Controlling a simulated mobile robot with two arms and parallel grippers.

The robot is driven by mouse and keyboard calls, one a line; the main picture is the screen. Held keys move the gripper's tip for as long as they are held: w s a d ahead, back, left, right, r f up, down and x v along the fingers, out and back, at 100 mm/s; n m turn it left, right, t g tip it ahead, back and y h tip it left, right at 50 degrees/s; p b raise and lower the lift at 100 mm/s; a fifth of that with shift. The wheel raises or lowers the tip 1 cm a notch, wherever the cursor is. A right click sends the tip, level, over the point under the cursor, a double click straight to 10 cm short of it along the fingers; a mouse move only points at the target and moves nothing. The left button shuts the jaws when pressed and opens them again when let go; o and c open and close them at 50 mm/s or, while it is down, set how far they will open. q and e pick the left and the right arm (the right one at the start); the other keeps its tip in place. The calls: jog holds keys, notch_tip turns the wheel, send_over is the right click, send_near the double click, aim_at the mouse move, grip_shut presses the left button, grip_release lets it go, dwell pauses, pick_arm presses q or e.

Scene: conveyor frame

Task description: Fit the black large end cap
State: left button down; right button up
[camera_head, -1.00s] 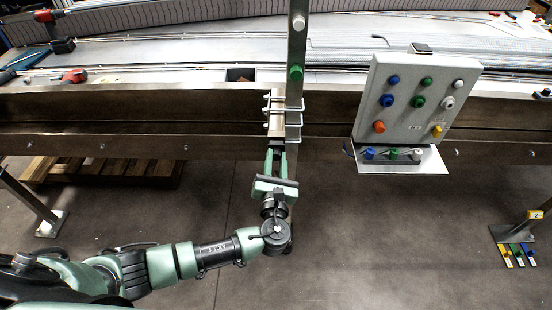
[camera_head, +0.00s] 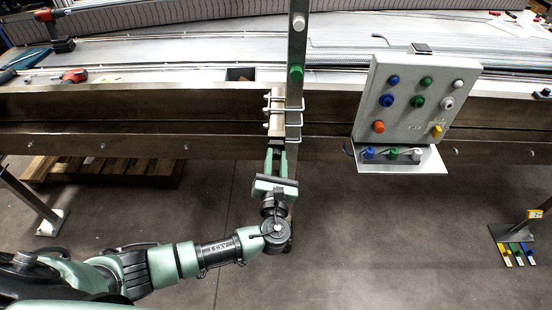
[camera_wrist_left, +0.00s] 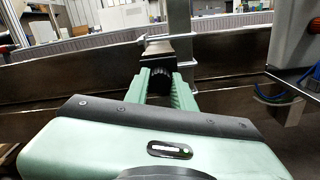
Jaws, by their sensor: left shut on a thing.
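My left gripper (camera_head: 276,146) is at the lower end of a short metal tube (camera_head: 275,118) clamped to the upright post. In the left wrist view its two green fingers (camera_wrist_left: 162,76) are shut on the black large end cap (camera_wrist_left: 160,70). The cap is right at the near, open end of the tube (camera_wrist_left: 158,47), in line with it or close to it. I cannot tell whether the cap is touching the tube or partly inside it. In the head view the cap is mostly hidden by the fingers. My right gripper is not in view.
U-shaped clamps (camera_head: 294,118) hold the tube at the metal post (camera_head: 297,60). A grey control box (camera_head: 415,100) with coloured buttons and a small shelf (camera_head: 405,166) stands to the right. The conveyor rail (camera_head: 130,105) runs behind.

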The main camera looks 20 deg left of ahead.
pick_arm(q)
jog(key=shift+w, duration=0.25)
jog(key=shift+b+x, duration=0.3)
jog(key=shift+x, duration=0.75)
jog(key=c, duration=1.1)
grip_release()
jog(key=v, duration=0.7)
jog(key=shift+s+b, duration=0.35)
